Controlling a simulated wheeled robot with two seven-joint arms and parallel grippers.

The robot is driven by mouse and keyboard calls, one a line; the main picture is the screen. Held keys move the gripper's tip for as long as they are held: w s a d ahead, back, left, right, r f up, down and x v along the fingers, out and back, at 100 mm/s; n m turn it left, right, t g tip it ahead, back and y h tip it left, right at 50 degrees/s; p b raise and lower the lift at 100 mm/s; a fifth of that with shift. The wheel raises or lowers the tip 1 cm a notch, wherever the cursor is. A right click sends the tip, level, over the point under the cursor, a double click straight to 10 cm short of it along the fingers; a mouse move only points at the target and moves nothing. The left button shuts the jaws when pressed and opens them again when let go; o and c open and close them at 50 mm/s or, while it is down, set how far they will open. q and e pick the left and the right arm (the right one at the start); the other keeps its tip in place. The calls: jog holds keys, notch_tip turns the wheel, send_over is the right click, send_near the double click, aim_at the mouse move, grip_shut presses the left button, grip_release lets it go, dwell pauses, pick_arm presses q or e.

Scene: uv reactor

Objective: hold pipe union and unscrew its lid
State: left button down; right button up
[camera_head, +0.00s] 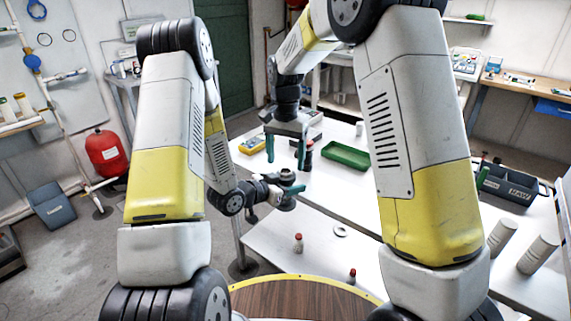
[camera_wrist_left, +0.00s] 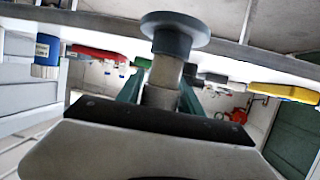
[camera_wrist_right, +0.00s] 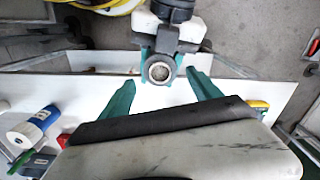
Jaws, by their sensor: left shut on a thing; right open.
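The pipe union (camera_head: 287,190) is a grey pipe piece with a wide dark disc-like collar. My left gripper (camera_head: 279,192) is shut on it and holds it above the white table. In the left wrist view the pipe union (camera_wrist_left: 174,36) shows its collar, and its pipe passes between the teal fingers (camera_wrist_left: 160,95). My right gripper (camera_head: 286,150) is open and empty, above the union and pointing down. In the right wrist view a round end of the union (camera_wrist_right: 160,72) lies beyond and between the open fingers (camera_wrist_right: 162,92), apart from them. I cannot tell the lid's seam.
The white table (camera_head: 320,205) holds a green tray (camera_head: 347,156), a yellow device (camera_head: 251,146) and a flat ring (camera_head: 341,230). Small red-capped bottles (camera_head: 298,244) stand nearby. A round wooden top (camera_head: 300,301) is in front.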

aim_at(286, 171)
notch_tip(286, 171, up, 3)
jog(key=m, duration=0.2)
jog(key=shift+m, duration=0.4)
jog(key=shift+f, duration=3.8)
jog(key=shift+c, duration=0.4)
jog(key=c, duration=1.4)
jog(key=n, duration=0.3)
jog(key=o, duration=1.6)
jog(key=shift+c, duration=0.2)
jog(key=shift+r, duration=0.1)
jog(key=shift+r, duration=2.2)
